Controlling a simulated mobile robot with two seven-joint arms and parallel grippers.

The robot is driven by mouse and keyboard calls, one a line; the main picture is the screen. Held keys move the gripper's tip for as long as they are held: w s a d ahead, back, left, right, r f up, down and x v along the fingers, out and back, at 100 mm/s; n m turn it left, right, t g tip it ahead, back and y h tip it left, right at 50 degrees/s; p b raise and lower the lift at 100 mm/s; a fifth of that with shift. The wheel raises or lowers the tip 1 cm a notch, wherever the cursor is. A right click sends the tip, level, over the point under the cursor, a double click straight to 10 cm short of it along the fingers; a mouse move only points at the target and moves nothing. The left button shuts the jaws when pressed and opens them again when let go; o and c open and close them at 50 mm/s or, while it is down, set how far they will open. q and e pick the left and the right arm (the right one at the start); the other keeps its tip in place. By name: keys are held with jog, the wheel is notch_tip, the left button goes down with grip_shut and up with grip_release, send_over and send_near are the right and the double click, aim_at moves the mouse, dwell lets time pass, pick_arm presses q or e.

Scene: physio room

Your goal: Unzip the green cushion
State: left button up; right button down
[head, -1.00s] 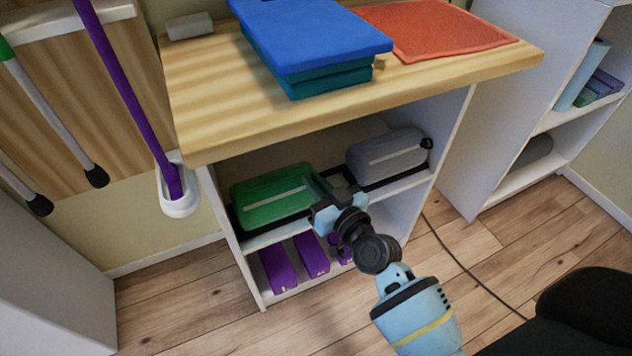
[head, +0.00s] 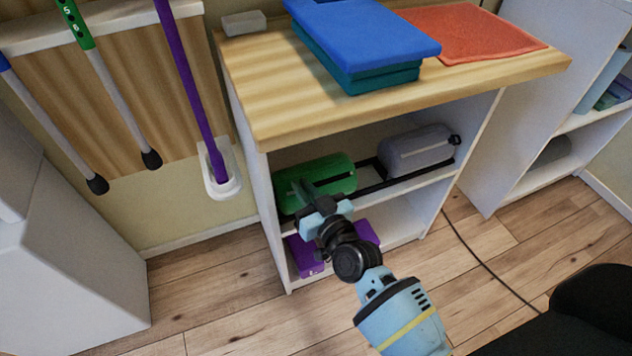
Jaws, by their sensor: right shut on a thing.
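The green cushion (head: 335,169) lies on the upper shelf under the wooden top. A dark strip runs along its front from my right gripper (head: 301,190) toward its right end, where the zip looks parted. My right gripper is at the left part of the cushion's front and is shut on what seems to be the zip pull. The pull itself is hidden by the fingers. My left gripper is not in view.
A grey cushion (head: 418,150) lies to the right on the same shelf, behind a dark rail. Purple blocks (head: 305,256) stand on the shelf below. The wooden top (head: 300,110) above carries blue and teal mats (head: 365,35) and an orange cloth (head: 470,32).

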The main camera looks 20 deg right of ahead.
jog(key=shift+a+f+p, duration=0.1)
jog(key=shift+a+p, duration=0.25)
jog(key=shift+a, duration=1.25)
jog(key=shift+a, duration=0.1)
jog(key=c, duration=1.6)
grip_release()
jog(key=shift+s, duration=0.1)
jog(key=shift+s, duration=0.3)
jog(key=p, duration=0.2)
send_near(290, 195)
notch_tip(290, 195, up, 3)
jog(key=a, duration=0.1)
jog(key=shift+w+f, duration=0.1)
